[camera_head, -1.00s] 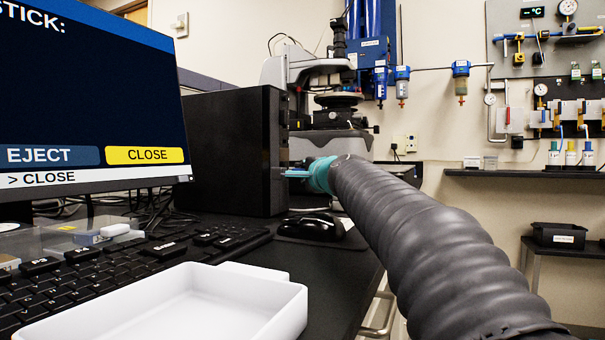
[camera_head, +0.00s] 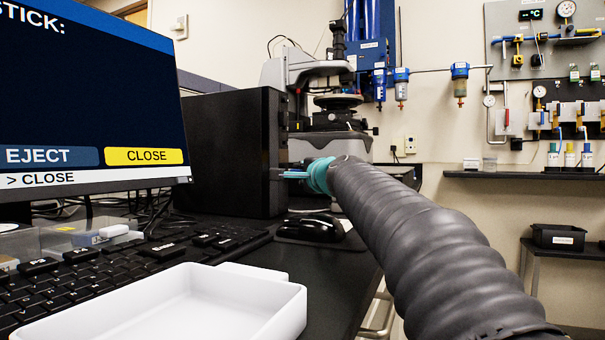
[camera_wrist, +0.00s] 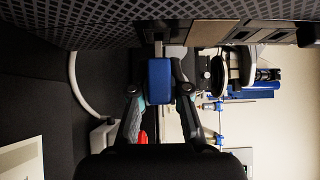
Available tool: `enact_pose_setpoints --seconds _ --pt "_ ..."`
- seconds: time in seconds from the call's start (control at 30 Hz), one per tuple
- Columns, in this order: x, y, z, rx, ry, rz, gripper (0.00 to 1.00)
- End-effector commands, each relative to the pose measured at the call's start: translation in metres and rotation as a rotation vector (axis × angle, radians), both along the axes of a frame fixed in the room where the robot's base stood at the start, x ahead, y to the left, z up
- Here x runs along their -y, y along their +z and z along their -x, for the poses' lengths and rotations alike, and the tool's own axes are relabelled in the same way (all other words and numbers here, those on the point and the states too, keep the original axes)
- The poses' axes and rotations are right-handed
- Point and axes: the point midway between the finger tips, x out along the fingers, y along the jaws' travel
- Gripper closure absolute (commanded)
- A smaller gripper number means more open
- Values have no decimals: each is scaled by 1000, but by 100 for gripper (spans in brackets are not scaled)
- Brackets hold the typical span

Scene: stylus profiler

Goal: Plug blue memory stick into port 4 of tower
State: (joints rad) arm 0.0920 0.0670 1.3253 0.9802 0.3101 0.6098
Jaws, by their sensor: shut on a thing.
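My gripper (camera_wrist: 159,92) is shut on the blue memory stick (camera_wrist: 159,80), one finger on each side of it. The stick's metal connector (camera_wrist: 158,50) points at the front of the black tower (camera_wrist: 110,22) and its tip is at or very near that face. I cannot tell whether it has entered a port. In the head view, the tower (camera_head: 230,155) stands behind the monitor. My gripper (camera_head: 300,172) is at its front face, with a sliver of blue showing. Port numbers are not readable, so I cannot pick out port 4.
A monitor (camera_head: 90,110) shows EJECT and CLOSE. A keyboard (camera_head: 90,270), a white tray (camera_head: 290,305) and a black mouse (camera_head: 312,228) lie on the desk. A microscope-like instrument (camera_head: 335,110) stands behind the tower. The desk's right edge runs below my arm.

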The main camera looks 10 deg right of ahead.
Motion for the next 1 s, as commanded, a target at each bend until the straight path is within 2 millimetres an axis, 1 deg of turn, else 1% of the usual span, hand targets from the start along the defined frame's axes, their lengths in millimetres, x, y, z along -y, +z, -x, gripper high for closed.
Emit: enact_pose_setpoints --seconds 0.63,1.0 --pt "-13 0 -10 0 1 0 100" --pt "-16 -1 -9 -1 6 -2 100"
